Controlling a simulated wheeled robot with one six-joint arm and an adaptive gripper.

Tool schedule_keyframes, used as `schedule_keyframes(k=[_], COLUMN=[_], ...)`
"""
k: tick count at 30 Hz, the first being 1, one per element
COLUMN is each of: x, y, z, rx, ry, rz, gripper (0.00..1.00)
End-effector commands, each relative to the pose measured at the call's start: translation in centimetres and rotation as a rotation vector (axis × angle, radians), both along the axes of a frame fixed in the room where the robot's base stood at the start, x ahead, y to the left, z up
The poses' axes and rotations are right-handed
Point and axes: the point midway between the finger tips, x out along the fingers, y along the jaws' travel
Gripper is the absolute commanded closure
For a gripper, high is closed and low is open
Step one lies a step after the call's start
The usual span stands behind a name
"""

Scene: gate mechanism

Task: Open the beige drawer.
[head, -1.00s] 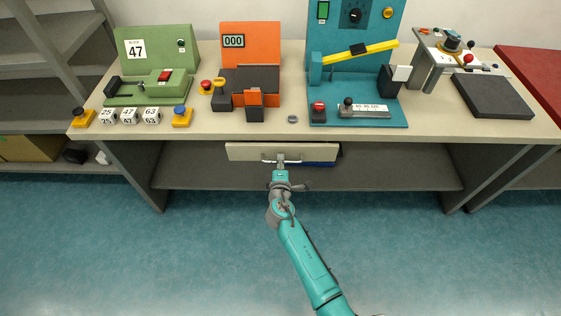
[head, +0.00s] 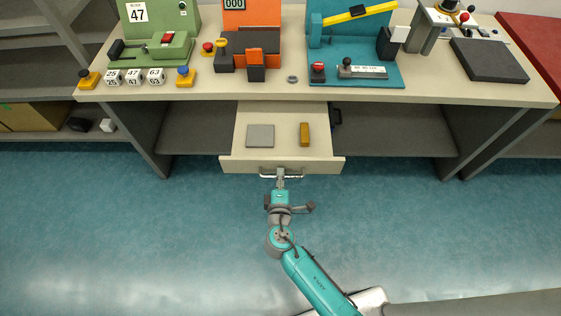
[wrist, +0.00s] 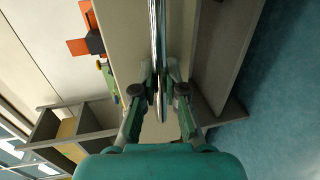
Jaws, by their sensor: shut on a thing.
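The beige drawer (head: 236,165) is pulled out from under the workbench in the head view, with its inside showing. A flat grey block (head: 260,136) and a small brown-yellow block (head: 304,134) lie in it. A metal bar handle (head: 266,176) runs along its front. My gripper (head: 281,175) is at the middle of the handle and shut on it. In the wrist view the fingers (wrist: 160,90) close around the shiny handle bar (wrist: 158,30), beside the drawer front (wrist: 125,40).
The workbench (head: 300,94) carries a green device (head: 155,45), an orange device (head: 250,45) and a teal device (head: 355,75) with a yellow lever. A grey shelf (head: 395,135) lies under the bench. The blue floor in front is clear.

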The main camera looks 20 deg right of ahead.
Motion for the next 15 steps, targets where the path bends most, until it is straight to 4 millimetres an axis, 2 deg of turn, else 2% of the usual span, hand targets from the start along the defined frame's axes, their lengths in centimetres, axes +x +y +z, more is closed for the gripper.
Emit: schedule_keyframes(k=[6,15], x=[-1.7,-2.1], y=[0.6,0.7], z=[0.0,0.0], rx=[0.001,0.0], ry=[0.001,0.0], rz=[0.001,0.001], gripper=[1.0,1.0])
